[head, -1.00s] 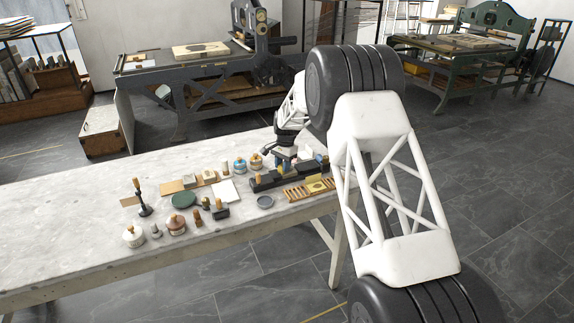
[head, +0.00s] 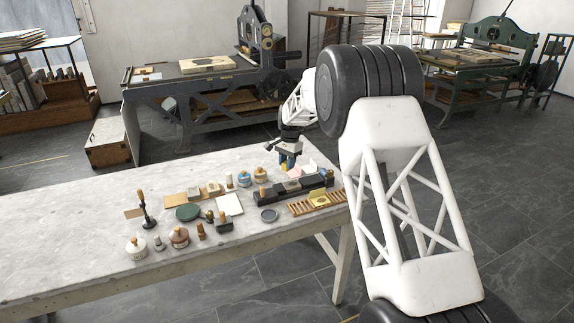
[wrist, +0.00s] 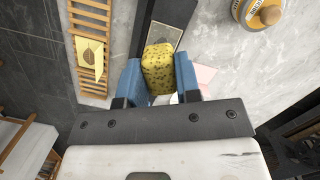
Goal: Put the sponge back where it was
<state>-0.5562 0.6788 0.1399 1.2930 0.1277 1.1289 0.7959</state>
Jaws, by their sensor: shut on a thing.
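My gripper (wrist: 158,78) is shut on a yellow sponge with dark specks (wrist: 158,62), held between its two blue fingers in the wrist view. In the head view my gripper (head: 287,163) hangs above the far edge side of the stone-topped table, behind a long black tray (head: 264,198). The sponge is small and partly hidden there. A slatted wooden rack (head: 301,209) lies in front of the tray, with a yellow card (head: 320,198) on it. The wrist view shows the rack (wrist: 93,17) and card (wrist: 90,58) at left, and the tray partly behind the sponge.
A blue-banded jar (head: 245,179) stands left of the tray; a jar also shows in the wrist view (wrist: 262,12). The table's left part (head: 60,225) is clear.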

